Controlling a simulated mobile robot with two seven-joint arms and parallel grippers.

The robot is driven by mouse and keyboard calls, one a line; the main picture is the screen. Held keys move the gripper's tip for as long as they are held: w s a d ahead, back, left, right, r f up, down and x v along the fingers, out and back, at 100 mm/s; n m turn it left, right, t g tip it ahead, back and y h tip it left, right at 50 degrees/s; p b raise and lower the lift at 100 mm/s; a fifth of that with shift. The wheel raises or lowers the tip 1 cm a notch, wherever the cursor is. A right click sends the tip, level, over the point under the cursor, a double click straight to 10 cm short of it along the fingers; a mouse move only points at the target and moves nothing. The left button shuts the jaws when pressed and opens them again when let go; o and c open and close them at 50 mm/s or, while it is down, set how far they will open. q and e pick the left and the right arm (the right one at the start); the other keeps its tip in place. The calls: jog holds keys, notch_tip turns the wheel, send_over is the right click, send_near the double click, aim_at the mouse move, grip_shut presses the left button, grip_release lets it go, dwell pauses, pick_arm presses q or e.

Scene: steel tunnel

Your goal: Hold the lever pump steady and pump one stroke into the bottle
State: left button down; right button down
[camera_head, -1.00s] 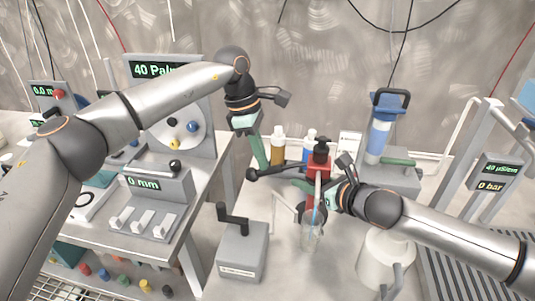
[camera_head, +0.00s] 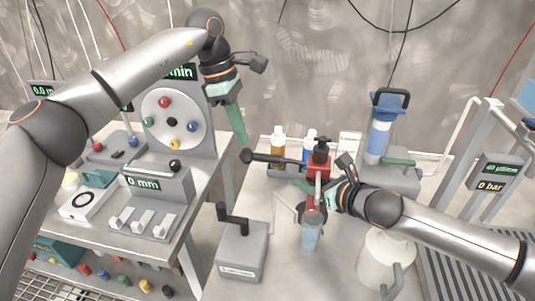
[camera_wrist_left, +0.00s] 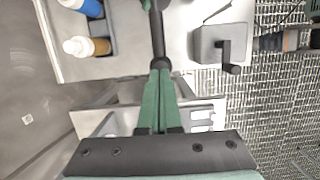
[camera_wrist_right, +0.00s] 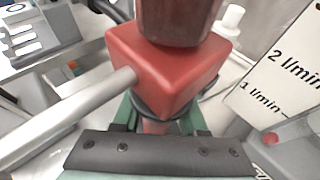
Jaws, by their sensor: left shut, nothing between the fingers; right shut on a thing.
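The lever pump's red body (camera_head: 319,165) stands on the right-hand bench under a black cap. It also fills the right wrist view (camera_wrist_right: 165,70), with its pale spout pointing left. My right gripper (camera_head: 322,184) is shut on the red body. The black lever (camera_head: 275,159) sticks out left, close to level, with a ball end. My left gripper (camera_head: 242,145) is shut and empty, its tips at or just above the ball end; I cannot tell whether they touch. The left wrist view shows the ball (camera_wrist_left: 161,63) at the tips. The clear bottle (camera_head: 311,238) stands below the spout with bluish liquid inside.
Amber (camera_head: 278,147) and blue (camera_head: 308,143) bottles stand behind the lever. A grey block with a black crank (camera_head: 240,245) stands at the front, a white jug (camera_head: 385,260) at the right. A panel with coloured knobs (camera_head: 172,122) stands at the left.

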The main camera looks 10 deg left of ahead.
pick_arm(q)
jog(key=v, duration=0.6)
jog(key=shift+r, duration=0.4)
dwell(1.2)
jog(key=shift+a, duration=0.1)
pick_arm(e)
jog(key=shift+c, duration=1.8)
grip_release()
